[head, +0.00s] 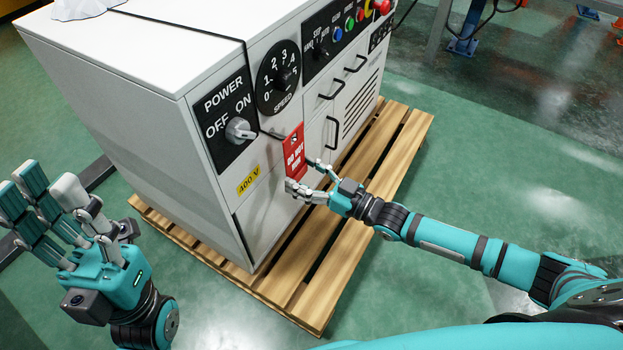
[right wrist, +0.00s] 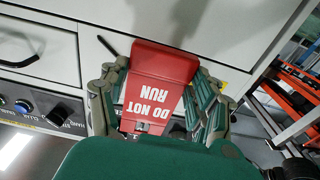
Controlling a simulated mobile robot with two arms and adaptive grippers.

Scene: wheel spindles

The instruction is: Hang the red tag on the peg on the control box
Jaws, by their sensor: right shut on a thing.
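The red tag (head: 294,152) with white "DO NOT RUN" lettering is in front of the control box (head: 165,125). It also shows upside down in the right wrist view (right wrist: 158,85). My right gripper (head: 312,182) is shut on the tag's lower part, its fingers on both sides. A thin dark rod, apparently the peg (head: 270,133), shows just left of the tag's top in the head view. A short black rod also shows beside the tag in the right wrist view. I cannot tell whether tag and peg touch. My left gripper (head: 72,205) is open and empty, left of the box.
The box has a power switch (head: 239,130), a speed dial (head: 279,80) and door handles (head: 333,88) near the tag. It stands on a wooden pallet (head: 400,160). An orange rack (right wrist: 290,95) shows in the right wrist view.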

